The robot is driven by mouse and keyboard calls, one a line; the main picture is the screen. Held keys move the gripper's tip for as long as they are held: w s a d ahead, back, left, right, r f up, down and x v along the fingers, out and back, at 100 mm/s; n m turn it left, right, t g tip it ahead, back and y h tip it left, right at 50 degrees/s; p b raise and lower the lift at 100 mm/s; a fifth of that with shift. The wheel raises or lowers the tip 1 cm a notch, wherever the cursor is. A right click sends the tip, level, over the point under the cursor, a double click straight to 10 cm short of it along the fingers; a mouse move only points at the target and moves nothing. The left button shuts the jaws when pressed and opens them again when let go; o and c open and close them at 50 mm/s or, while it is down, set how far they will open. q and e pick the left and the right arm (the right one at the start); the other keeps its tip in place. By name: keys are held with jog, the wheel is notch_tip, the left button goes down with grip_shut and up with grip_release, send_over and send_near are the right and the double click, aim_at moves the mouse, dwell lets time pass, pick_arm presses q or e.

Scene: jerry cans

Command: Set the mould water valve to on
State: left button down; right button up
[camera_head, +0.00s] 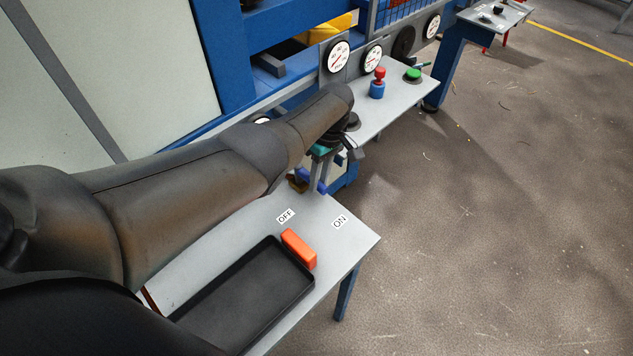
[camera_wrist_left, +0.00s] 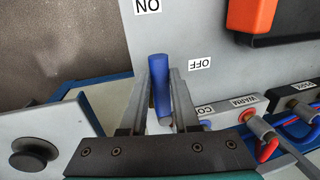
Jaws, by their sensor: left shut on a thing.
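The mould water valve has a blue handle (camera_head: 304,175), which also shows in the left wrist view (camera_wrist_left: 160,85). My left gripper (camera_head: 319,178) comes down from above and is shut on this handle, with one finger on each side. The OFF label (camera_head: 285,215) and the ON label (camera_head: 340,221) lie on the grey panel in front of the valve. In the left wrist view the OFF label (camera_wrist_left: 200,63) is right of the handle and the ON label (camera_wrist_left: 147,5) is above its tip. The handle's exact setting is hard to tell. My right gripper is not in view.
A black tray (camera_head: 250,295) and an orange block (camera_head: 299,248) are on the near panel. Hose fittings with COLD and WARM labels (camera_wrist_left: 248,103) sit close to the gripper. A farther shelf holds a red-and-blue knob (camera_head: 378,84) and a green button (camera_head: 413,74). Open floor lies right.

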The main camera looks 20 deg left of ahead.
pick_arm(q)
jog(key=shift+w+a+r, duration=0.1)
jog(key=shift+w, duration=0.1)
dwell(0.3)
jog(key=c, duration=0.7)
grip_release()
jog(key=shift+o, duration=0.2)
jog(key=shift+s, duration=0.1)
jog(key=shift+r, duration=0.2)
notch_tip(320, 180, up, 14)
jog(key=w+d+p, duration=0.1)
jog(key=w+p, duration=0.1)
jog(key=p, duration=0.1)
jog(key=shift+w+r+p, duration=0.25)
jog(key=shift+w+p, duration=0.1)
jog(key=shift+w, duration=0.05)
jog(key=shift+d, duration=0.1)
